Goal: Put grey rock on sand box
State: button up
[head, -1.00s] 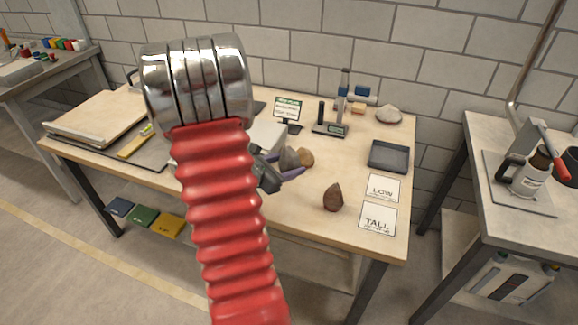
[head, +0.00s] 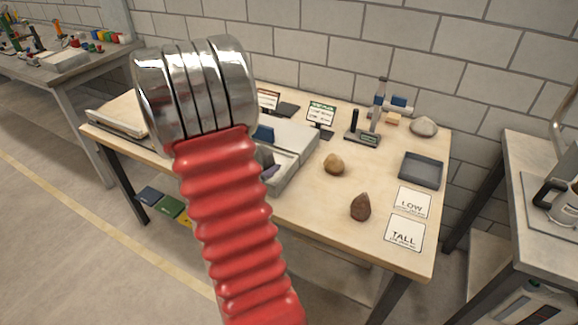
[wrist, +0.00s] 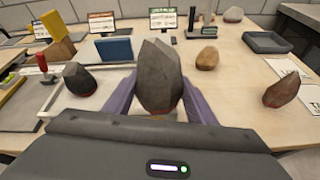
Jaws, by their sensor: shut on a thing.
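My gripper (wrist: 158,97) has purple fingers, shut on both sides of a grey rock (wrist: 161,72) in the wrist view. The rock is upright, faceted and dark grey, with its top clear of the fingers. The shallow tan sand box (head: 112,116) lies at the bench's left end, partly hidden by my arm. The gripper is to the right of it.
A tan rock (head: 334,164) and a reddish-brown rock (head: 361,207) stand on the bench (head: 310,215). A dark tray (head: 421,170) and LOW and TALL cards are at right. A dark rock (wrist: 79,79), red-topped lever (wrist: 45,68) and blue block (wrist: 114,48) stand left of the gripper.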

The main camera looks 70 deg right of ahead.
jog(key=w+a+r+n+t+y, duration=0.25)
jog(key=w+a+n+t, duration=0.6)
jog(key=w+a, duration=1.35)
jog(key=w+a+n+t+y, duration=0.2)
jog(key=w+a+n+y, duration=0.1)
jog(key=a, duration=1)
jog(key=w+a+r+n+t+y, duration=0.1)
jog(key=w+a+n+t+y, duration=0.2)
jog(key=a, duration=1.1)
jog(key=shift+w+n+t+y, duration=0.25)
jog(key=shift+n+t+y, duration=0.1)
jog(key=shift+n+y, duration=0.2)
jog(key=shift+s, duration=0.1)
